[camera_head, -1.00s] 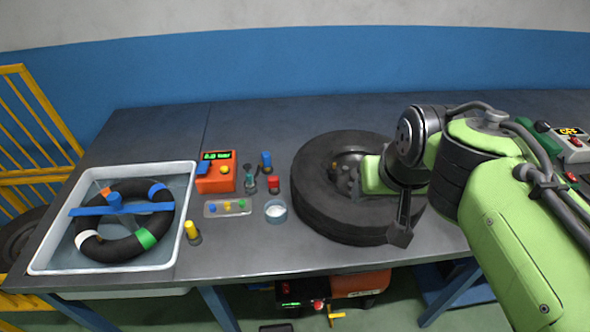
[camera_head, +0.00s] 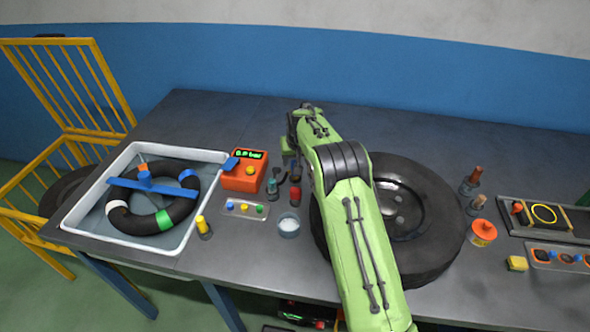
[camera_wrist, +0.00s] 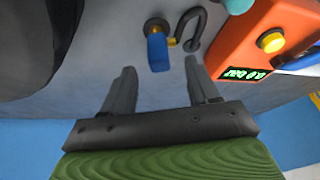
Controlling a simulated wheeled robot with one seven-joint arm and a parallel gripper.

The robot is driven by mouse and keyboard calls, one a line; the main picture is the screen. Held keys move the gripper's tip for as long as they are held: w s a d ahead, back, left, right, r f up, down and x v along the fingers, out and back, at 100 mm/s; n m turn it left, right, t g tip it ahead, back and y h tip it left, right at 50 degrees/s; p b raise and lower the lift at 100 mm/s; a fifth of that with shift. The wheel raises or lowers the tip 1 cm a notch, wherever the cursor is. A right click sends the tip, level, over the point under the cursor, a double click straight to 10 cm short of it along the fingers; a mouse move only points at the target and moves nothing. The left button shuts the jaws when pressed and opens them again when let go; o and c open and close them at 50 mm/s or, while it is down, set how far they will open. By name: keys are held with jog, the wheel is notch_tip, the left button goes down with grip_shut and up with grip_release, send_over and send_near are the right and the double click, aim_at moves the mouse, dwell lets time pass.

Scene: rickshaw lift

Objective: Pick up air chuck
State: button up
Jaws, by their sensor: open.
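A blue-handled fitting (camera_wrist: 157,50) with a brass and dark round end, likely the air chuck, is at the upper middle of the wrist view. A dark curved hook-shaped piece (camera_wrist: 194,20) with a brass end adjoins it. My gripper (camera_wrist: 160,68) is open and empty, one finger on each side of the blue part and apparently short of it. I cannot tell whether the fingers touch the table. In the head view my arm covers the gripper and most of the blue fitting, between the orange pressure box (camera_head: 243,172) and the tire (camera_head: 440,225).
A red-capped piece (camera_head: 295,196), a teal-topped piece (camera_head: 272,188), a small tray of valve caps (camera_head: 245,209) and a cup (camera_head: 288,226) stand close by. A white water tub (camera_head: 82,192) holds a tube at left. The back of the table is clear.

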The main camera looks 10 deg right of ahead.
aim_at(295, 160)
jog(key=x, duration=0.8)
jog(key=shift+w+d+f, duration=0.1)
jog(key=shift+w+f, duration=0.05)
jog(key=c, duration=1)
notch_tip(295, 160, up, 10)
jog(key=shift+r+p, duration=0.15)
jog(key=shift+p, duration=0.45)
